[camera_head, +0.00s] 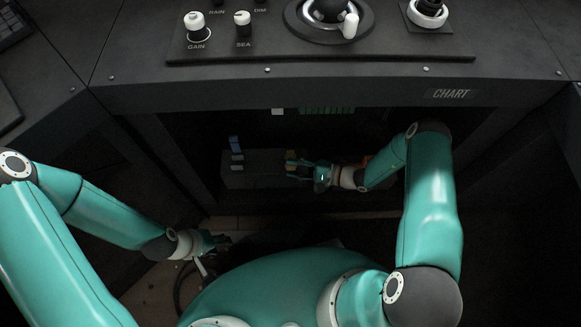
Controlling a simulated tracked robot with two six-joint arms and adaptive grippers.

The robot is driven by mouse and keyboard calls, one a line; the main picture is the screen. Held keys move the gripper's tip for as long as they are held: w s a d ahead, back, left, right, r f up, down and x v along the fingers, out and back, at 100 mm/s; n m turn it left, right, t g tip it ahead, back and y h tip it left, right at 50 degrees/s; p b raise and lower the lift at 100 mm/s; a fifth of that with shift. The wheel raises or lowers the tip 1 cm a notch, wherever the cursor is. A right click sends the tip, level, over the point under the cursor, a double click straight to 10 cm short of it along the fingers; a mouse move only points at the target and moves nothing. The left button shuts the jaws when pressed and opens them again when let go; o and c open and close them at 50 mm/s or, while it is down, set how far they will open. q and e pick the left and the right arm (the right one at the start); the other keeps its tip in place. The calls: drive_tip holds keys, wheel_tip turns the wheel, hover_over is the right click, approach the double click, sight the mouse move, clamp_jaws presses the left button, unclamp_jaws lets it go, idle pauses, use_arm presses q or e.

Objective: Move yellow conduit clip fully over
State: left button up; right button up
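A small yellow piece (291,156), which looks like the yellow conduit clip, shows in the dark recess under the console, near the right end of a dark block. My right gripper (300,168) reaches in from the right, with its fingertips at or just beside the yellow piece. Whether they touch or grip it is too small and dark to tell. My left gripper (220,239) is low on the left, near the floor and away from the clip. Its fingers are dim, and their opening cannot be made out.
A dark block (235,178) in the recess carries a blue piece (234,143) at its left end. Green strips (327,110) and a white piece (278,112) sit higher up. The console edge (330,93) overhangs the recess. A dark cable (178,285) lies near my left gripper.

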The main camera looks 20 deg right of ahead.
drive_tip(key=shift+x, duration=0.75)
clamp_jaws()
